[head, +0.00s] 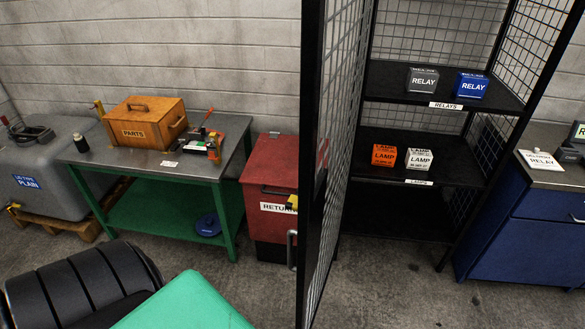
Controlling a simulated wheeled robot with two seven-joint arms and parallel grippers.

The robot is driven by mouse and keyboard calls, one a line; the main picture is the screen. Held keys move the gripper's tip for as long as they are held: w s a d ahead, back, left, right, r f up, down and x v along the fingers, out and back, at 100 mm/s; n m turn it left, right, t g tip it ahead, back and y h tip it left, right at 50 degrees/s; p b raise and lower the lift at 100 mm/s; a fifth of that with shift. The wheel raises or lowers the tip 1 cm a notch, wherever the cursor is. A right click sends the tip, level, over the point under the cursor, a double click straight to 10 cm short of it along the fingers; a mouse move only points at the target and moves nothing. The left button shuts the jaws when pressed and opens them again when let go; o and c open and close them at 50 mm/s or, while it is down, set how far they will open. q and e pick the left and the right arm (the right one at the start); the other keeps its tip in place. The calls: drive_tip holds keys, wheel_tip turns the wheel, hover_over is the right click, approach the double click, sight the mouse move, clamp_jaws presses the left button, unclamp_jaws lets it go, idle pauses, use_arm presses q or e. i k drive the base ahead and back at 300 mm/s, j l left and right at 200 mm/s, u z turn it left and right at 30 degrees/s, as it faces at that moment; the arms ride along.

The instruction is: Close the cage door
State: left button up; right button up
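The cage door (318,180) is a black-framed wire-mesh panel. It stands open, swung out toward me and seen nearly edge-on. A silver pull handle (291,250) is on its near edge, low down. The cage (440,187) behind it is open at the front, with dark shelves. A grey and a blue RELAY box sit on its upper shelf, and an orange and a white LAMP box on its lower shelf. Neither of my grippers is in view.
A red returns bin (270,182) stands just left of the door. A green-framed workbench (92,152) with a wooden parts box (146,122) is further left. A blue cabinet (520,235) stands right of the cage. The floor before the cage is clear. A green surface (185,303) is at the bottom.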

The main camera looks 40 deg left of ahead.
sight(312, 196)
drive_tip(key=i+j, duration=0.1)
drive_tip(key=j, duration=1.1)
drive_tip(key=i+j, duration=0.15)
drive_tip(key=j, duration=0.5)
drive_tip(key=k+u, duration=0.05)
